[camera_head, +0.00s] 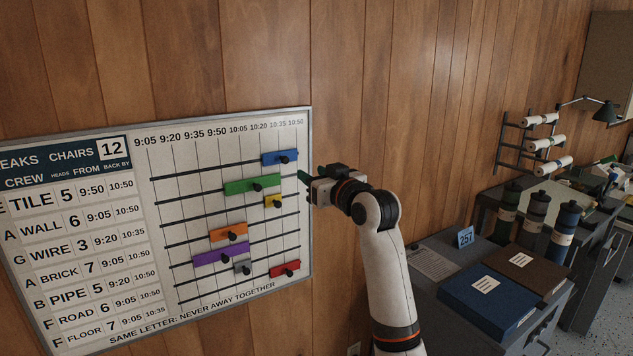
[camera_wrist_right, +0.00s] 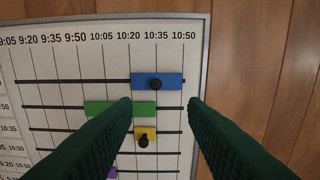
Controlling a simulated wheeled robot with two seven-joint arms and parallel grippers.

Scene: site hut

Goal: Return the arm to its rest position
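My right gripper (camera_head: 305,180) is raised beside the right edge of the wall board (camera_head: 305,125), its fingers pointing left toward the board. In the right wrist view its two green fingers (camera_wrist_right: 160,110) are spread apart with nothing between them. Behind them the board shows a blue block (camera_wrist_right: 172,80), a green block (camera_wrist_right: 100,108) and a yellow block (camera_wrist_right: 151,133). The left finger partly covers the green block. My right arm (camera_head: 385,270) reaches up from the bottom of the head view. My left gripper is not in view.
Orange (camera_head: 229,231), purple (camera_head: 215,253), grey (camera_head: 243,268) and red (camera_head: 285,270) blocks sit on the board's rails. Right of my arm is a dark desk with a blue binder (camera_head: 488,303) and a brown binder (camera_head: 527,268). Bottles (camera_head: 533,218) stand behind.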

